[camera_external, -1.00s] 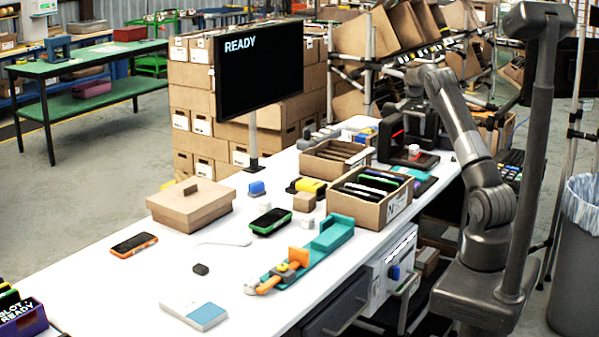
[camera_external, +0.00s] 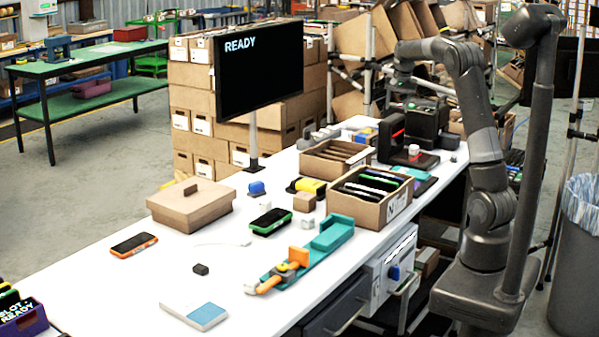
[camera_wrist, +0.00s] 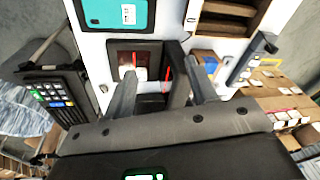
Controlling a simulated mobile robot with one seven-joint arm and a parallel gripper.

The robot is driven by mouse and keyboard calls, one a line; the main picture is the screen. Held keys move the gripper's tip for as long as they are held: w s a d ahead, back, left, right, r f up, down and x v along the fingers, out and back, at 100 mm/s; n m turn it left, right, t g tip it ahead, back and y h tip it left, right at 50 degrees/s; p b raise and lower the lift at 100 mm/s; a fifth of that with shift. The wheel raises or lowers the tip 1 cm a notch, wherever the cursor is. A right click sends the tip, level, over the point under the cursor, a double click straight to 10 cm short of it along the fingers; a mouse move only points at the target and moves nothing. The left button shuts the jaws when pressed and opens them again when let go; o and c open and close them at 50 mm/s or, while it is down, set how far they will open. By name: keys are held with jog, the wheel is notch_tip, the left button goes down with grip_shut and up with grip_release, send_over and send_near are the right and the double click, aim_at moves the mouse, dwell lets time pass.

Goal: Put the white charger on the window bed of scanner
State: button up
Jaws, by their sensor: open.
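The scanner is a black machine (camera_external: 427,118) with a red part, at the far right end of the white table. Its low dark bed with a reddish window (camera_external: 424,162) also shows in the wrist view (camera_wrist: 122,47). A small white block (camera_external: 413,150), which looks like the white charger, stands on or at this bed. It shows as a pale patch in the wrist view (camera_wrist: 131,73), partly hidden by a finger. My gripper (camera_wrist: 165,75) is open above the scanner, its fingers apart with nothing visibly held. In the external view my gripper (camera_external: 398,82) is small and indistinct.
A carton of dark cases (camera_external: 372,212) and a divided carton (camera_external: 322,165) stand left of the scanner. A teal device (camera_wrist: 115,12) lies near the bed. A keypad device (camera_wrist: 52,95) is at the wrist view's left.

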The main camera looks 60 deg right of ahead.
jog(key=s+a+r+n+t, duration=0.1)
jog(key=s+a+r+n, duration=0.15)
jog(key=a, duration=0.45)
jog(key=s+a+r+n, duration=0.1)
jog(key=s+a+n, duration=0.15)
jog(key=a, duration=0.55)
jog(key=s+a+r+n+t, duration=0.1)
jog(key=s+a, duration=0.3)
jog(key=a, duration=0.3)
jog(key=s+a+f+n, duration=0.3)
jog(key=s+a+n, duration=0.1)
jog(key=s+a, duration=0.3)
jog(key=s+a+f+n+t+y, duration=0.1)
jog(key=s+a+f+n, duration=0.2)
jog(key=s+a, duration=0.5)
jog(key=shift+s+n+t, duration=0.3)
jog(key=shift+s+n, duration=0.05)
jog(key=shift+n, duration=0.05)
